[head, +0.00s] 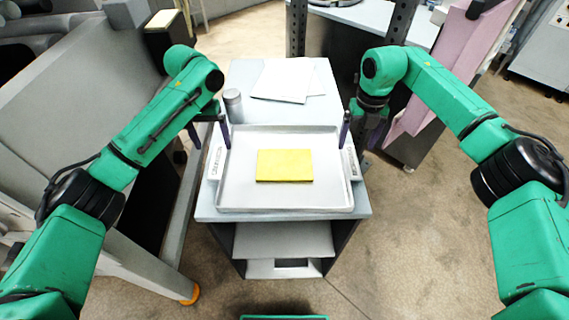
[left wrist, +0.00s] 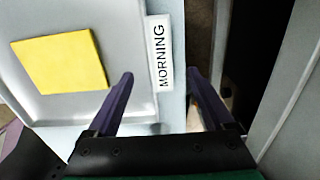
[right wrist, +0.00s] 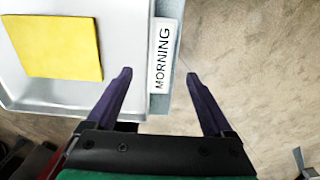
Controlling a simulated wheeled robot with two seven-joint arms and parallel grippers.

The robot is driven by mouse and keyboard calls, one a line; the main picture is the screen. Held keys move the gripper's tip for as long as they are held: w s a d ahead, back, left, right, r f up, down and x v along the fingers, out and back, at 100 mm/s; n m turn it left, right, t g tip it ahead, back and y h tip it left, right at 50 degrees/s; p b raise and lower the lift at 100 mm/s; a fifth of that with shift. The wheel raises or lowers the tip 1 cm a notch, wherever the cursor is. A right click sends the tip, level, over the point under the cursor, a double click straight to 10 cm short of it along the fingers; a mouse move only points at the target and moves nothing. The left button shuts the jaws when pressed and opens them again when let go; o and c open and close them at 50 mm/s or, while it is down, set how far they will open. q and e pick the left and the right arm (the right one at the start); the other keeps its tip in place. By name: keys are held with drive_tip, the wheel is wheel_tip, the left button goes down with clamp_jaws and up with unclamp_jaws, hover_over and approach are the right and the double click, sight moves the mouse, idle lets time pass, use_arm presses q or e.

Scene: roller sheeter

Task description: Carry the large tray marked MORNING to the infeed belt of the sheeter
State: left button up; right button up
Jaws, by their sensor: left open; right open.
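The large tray (head: 285,198) lies flat on top of a small cart, with a yellow slab (head: 285,165) in its middle. Contact with the tray cannot be told.
The cart top (head: 325,105) behind the tray holds white papers (head: 284,80) and a grey cylinder (head: 233,105). A large grey machine (head: 75,95) stands close on the left. A pink panel (head: 435,75) stands at the right. Open floor (head: 420,235) lies right of the cart.

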sight(218, 160)
use_arm(q)
wheel_tip(218, 160, down, 6)
drive_tip(key=shift+s+r, duration=0.1)
drive_tip(key=shift+s, duration=0.05)
use_arm(e)
wheel_tip(218, 160, down, 6)
drive_tip(key=shift+s+r, duration=0.1)
drive_tip(key=shift+r, duration=0.05)
use_arm(q)
drive_tip(key=shift+f, duration=0.45)
use_arm(e)
drive_tip(key=shift+f, duration=0.45)
use_arm(q)
drive_tip(key=shift+r, duration=0.1)
use_arm(e)
drive_tip(key=shift+r, duration=0.1)
use_arm(q)
clamp_jaws()
use_arm(e)
clamp_jaws()
use_arm(q)
drive_tip(key=shift+r, duration=0.1)
use_arm(e)
drive_tip(key=shift+r, duration=0.1)
